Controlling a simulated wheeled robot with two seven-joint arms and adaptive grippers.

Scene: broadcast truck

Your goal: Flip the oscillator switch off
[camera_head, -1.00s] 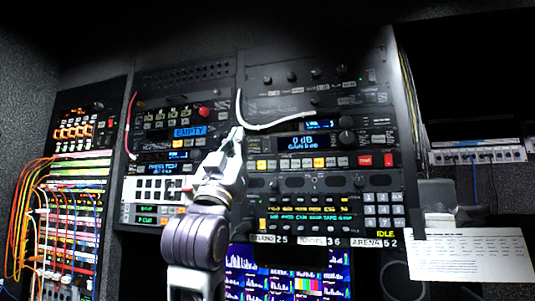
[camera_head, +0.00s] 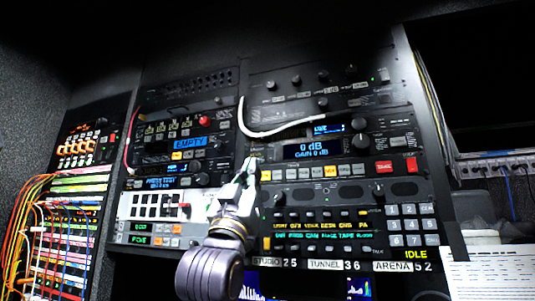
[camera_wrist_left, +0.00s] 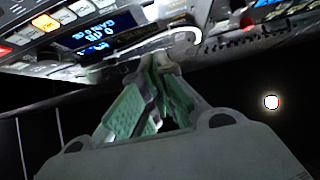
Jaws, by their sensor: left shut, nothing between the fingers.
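My left gripper (camera_head: 252,166) is shut and empty in the head view. Its fingertips are in front of the rack, beside the left end of the button row under the "0 dB" display (camera_head: 312,149). Whether they touch the panel cannot be told. In the left wrist view the closed fingers (camera_wrist_left: 160,62) show green inner pads, with the rack at the top. No label reading "oscillator" is legible, so I cannot single out that switch. The upper right panel (camera_head: 310,103) carries several knobs and a small light toggle-like part (camera_head: 384,75).
A white cable (camera_head: 285,131) loops across the panel just above my left gripper. A lit "EMPTY" display (camera_head: 189,143) is to its left. Orange and other coloured cables (camera_head: 30,200) hang at far left. A white paper sheet (camera_head: 495,272) is at lower right.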

